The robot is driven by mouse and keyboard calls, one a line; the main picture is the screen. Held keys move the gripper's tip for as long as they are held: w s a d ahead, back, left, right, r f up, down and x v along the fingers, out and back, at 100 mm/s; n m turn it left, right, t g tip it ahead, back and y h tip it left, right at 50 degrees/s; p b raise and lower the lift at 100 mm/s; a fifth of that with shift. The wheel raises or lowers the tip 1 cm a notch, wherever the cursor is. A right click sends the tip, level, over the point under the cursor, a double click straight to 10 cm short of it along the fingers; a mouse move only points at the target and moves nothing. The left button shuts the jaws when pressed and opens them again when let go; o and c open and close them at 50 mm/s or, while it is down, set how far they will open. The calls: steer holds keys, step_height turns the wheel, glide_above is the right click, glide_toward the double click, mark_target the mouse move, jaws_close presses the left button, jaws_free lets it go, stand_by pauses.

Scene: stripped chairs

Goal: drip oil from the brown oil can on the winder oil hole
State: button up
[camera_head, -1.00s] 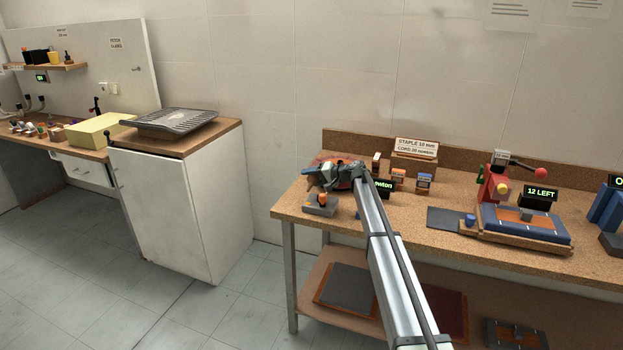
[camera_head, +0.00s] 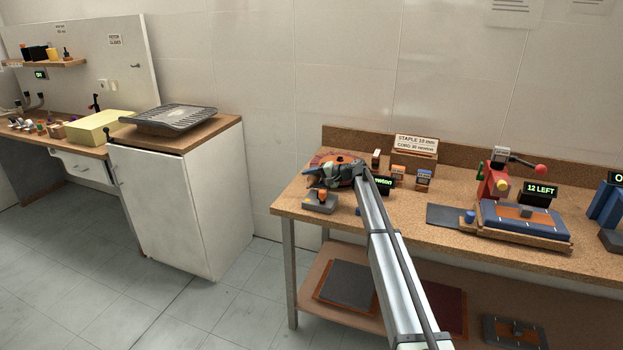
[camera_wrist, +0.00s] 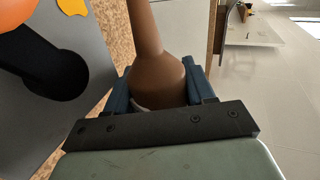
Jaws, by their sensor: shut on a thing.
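The brown oil can (camera_wrist: 158,75) fills the middle of the wrist view, its long neck running up out of the picture. My gripper (camera_wrist: 162,88) is shut on the can's wide body. In the head view my gripper (camera_head: 334,175) is over the left end of the right-hand bench, and the can cannot be made out there. A grey block with an orange top (camera_head: 320,201), possibly the winder, stands just below the gripper in that view. In the wrist view a grey surface with a dark round part (camera_wrist: 45,65) lies left of the can. I cannot make out the oil hole.
Small labelled boxes (camera_head: 424,178) and a sign (camera_head: 416,145) stand behind and right of the gripper. A red press (camera_head: 495,182) and a blue-framed tray (camera_head: 487,222) are farther right. The bench (camera_head: 285,207) ends at the left, with open floor beyond.

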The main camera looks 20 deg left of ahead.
steer(key=shift+r, duration=4.6)
steer(key=m+g, duration=0.2)
steer(key=m, duration=0.1)
steer(key=shift+f, duration=0.25)
steer(key=shift+s, duration=0.2)
steer(key=shift+m, duration=0.4)
steer(key=shift+f+m+g, duration=0.1)
steer(key=shift+m+g, duration=0.6)
steer(key=shift+s+m+g+y, duration=0.2)
steer(key=shift+m+g+y, duration=0.25)
steer(key=shift+m, duration=0.45)
